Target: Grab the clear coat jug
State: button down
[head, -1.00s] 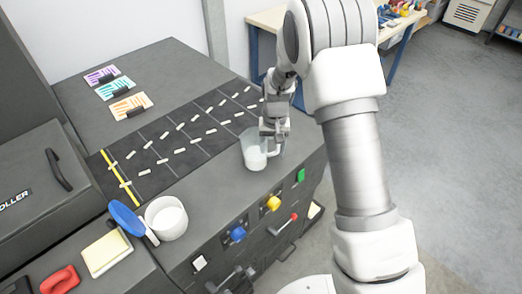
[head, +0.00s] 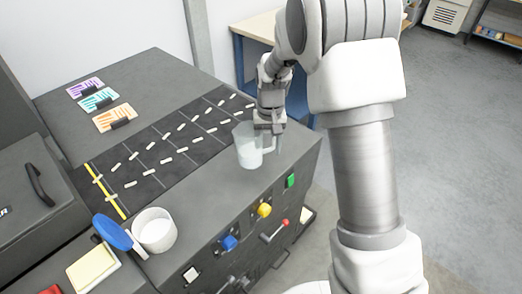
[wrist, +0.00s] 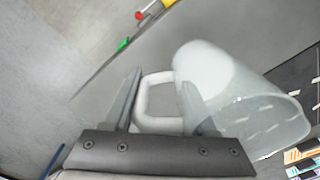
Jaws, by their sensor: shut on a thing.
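The clear coat jug (head: 249,150) is a see-through jug with pale contents and a side handle. In the head view it is upright at the right end of the dark machine top. My gripper (head: 272,135) is at its right side, shut on the handle. In the wrist view the jug (wrist: 240,105) lies to the right, with its handle (wrist: 150,100) between the fingers. I cannot tell for sure whether the jug's base touches the machine top.
A dark strip (head: 160,150) with white pieces runs behind the jug. Colored cards (head: 97,100) lie at the back. Knobs and levers (head: 264,210) stick out of the machine's front.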

jog(key=s+d+r+b, duration=0.1)
jog(key=s+d+r, duration=0.3)
jog(key=d, duration=0.3)
jog(key=shift+s+d+r, duration=0.35)
jog(key=shift+s+r, duration=0.05)
jog(key=shift+r, duration=0.35)
